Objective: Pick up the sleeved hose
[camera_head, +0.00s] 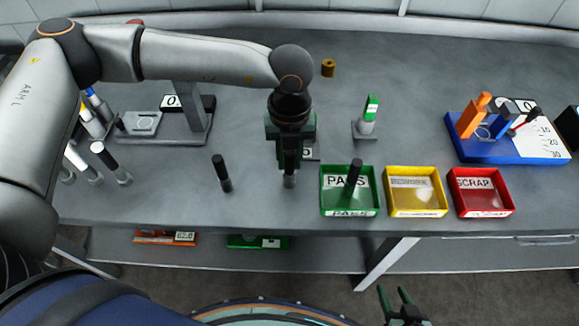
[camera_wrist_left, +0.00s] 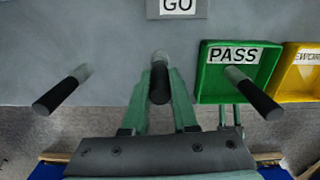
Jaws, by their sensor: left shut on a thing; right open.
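My left gripper (camera_head: 290,160) is shut on a sleeved hose (camera_head: 289,181), whose grey lower end shows below the fingers. In the left wrist view the black upper end of this hose (camera_wrist_left: 160,87) stands between the green fingers, roughly upright. I cannot tell whether its foot touches the bench. A similar black hose with a grey end (camera_head: 222,173) stands on the bench to the left, apart from the gripper. Another black hose (camera_head: 353,174) stands in the green PASS tray (camera_head: 349,212). My right gripper (camera_head: 403,299) is open and empty, low in front of the bench.
A yellow tray (camera_head: 416,212) and a red SCRAP tray (camera_head: 482,212) sit right of the green tray. A grey device (camera_head: 190,120) and several hoses (camera_head: 104,156) are at left. A green-topped stand (camera_head: 367,118) and a blue board (camera_head: 490,148) are behind the trays.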

